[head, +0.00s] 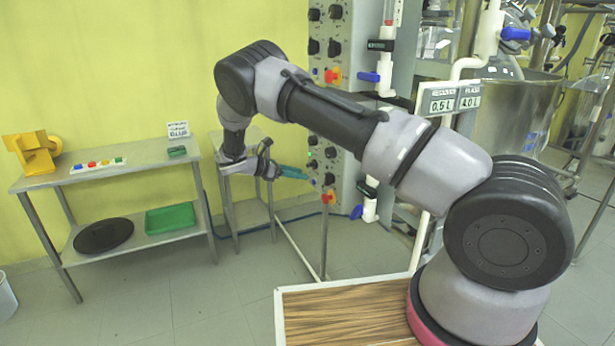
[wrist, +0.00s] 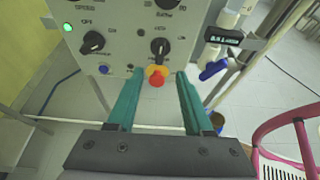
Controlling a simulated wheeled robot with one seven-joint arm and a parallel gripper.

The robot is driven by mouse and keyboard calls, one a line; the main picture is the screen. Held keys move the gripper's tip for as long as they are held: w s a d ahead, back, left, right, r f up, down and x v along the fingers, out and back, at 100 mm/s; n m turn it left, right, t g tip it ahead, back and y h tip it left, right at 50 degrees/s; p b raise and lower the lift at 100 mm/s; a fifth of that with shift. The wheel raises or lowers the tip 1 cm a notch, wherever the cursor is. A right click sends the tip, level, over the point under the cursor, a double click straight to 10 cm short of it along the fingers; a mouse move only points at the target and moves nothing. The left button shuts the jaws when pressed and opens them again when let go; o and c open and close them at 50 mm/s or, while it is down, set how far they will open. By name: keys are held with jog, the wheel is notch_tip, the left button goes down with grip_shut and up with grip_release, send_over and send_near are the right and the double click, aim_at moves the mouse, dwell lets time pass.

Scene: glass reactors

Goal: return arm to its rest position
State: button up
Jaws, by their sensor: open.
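My gripper (head: 296,173) is at the end of my bent arm, in front of the grey control panel (head: 325,110) in the head view. Its teal fingers point right toward the panel. In the wrist view the two fingers of my gripper (wrist: 159,78) are apart, with nothing between them. A red and yellow emergency button (wrist: 156,77) shows beyond the gap on the control panel (wrist: 120,28). I cannot tell how far the fingertips are from the panel.
A metal shelf table (head: 105,165) at left holds a yellow device (head: 35,152) and a strip of coloured buttons (head: 98,165). A green tray (head: 170,218) lies below. Glassware, pipes and a steel vessel (head: 515,110) stand right. A pink chair (wrist: 285,145) is near.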

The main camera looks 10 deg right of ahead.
jog(key=shift+s+a+r, duration=0.1)
jog(key=shift+a, duration=0.15)
jog(key=shift+r, duration=0.1)
jog(key=s+d+r+m+g+y, duration=0.1)
jog(key=s+d+r+m+y, duration=0.3)
jog(key=r, duration=0.4)
jog(key=s+d+r+m+g+y, duration=0.15)
jog(key=s+d+r+m, duration=0.3)
jog(key=r, duration=0.45)
jog(key=s+d+r+m+g+y, duration=0.1)
jog(key=s+d+r+m+y, duration=0.35)
jog(key=r, duration=0.35)
jog(key=s+d+r+m+t+y, duration=0.1)
jog(key=s+r+m, duration=0.3)
jog(key=s, duration=0.4)
jog(key=s+d+r+m+t+y, duration=0.1)
jog(key=s+r+m+t+y, duration=0.1)
jog(key=s, duration=0.6)
jog(key=s+r+m+t+y, duration=0.1)
jog(key=s+r+m+t, duration=0.2)
jog(key=s+r+m, duration=0.2)
jog(key=s+m, duration=0.2)
jog(key=s, duration=0.1)
jog(key=shift+d+r+y, duration=0.35)
jog(key=shift+d+y, duration=0.05)
jog(key=shift+t, duration=0.25)
